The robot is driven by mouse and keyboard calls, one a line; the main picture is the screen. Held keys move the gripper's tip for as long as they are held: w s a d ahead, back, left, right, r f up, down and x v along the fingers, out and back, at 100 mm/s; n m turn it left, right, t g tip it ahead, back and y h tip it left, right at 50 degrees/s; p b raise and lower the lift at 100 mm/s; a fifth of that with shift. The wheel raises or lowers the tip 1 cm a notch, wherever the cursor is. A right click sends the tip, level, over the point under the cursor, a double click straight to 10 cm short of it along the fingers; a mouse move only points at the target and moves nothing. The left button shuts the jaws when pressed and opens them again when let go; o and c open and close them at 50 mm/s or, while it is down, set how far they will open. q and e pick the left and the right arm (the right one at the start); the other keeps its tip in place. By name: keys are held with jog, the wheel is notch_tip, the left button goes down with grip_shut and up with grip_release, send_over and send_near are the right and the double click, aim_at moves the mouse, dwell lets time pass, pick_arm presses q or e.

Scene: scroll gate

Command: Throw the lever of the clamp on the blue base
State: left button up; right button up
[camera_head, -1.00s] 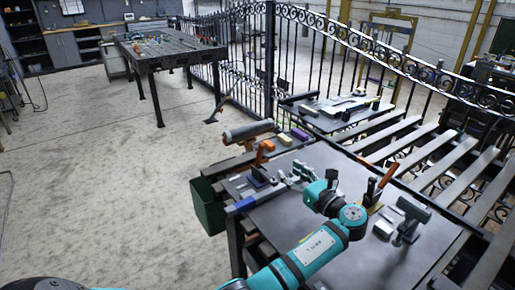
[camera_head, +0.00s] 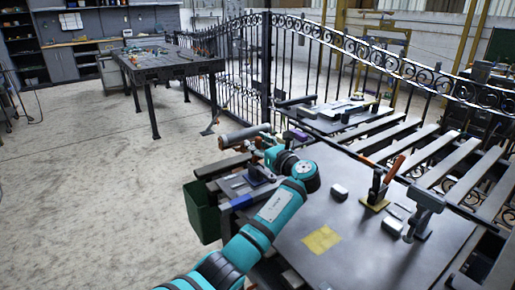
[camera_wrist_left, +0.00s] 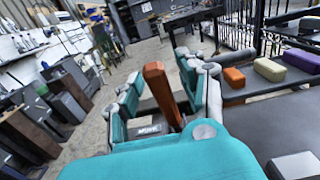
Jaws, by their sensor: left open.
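A clamp (camera_head: 258,176) on a blue base stands near the left edge of the grey table (camera_head: 330,265). My left forearm and wrist hide part of it in the head view. In the left wrist view its orange lever (camera_wrist_left: 158,92) stands between the fingers of my left gripper (camera_wrist_left: 160,85). The fingers are apart, and I cannot tell whether either touches the lever. In the head view the fingers are mostly hidden behind my wrist. My right gripper is not in view.
A second clamp with an orange lever (camera_head: 386,178) stands on a yellow base, with a grey clamp (camera_head: 424,205) to its right. Orange (camera_wrist_left: 234,77), yellow (camera_wrist_left: 268,69) and purple (camera_wrist_left: 301,62) blocks sit beyond. A green bin (camera_head: 201,212) hangs at the left. A yellow square (camera_head: 321,240) lies clear.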

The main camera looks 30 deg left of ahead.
pick_arm(q)
grip_shut()
dwell(0.5)
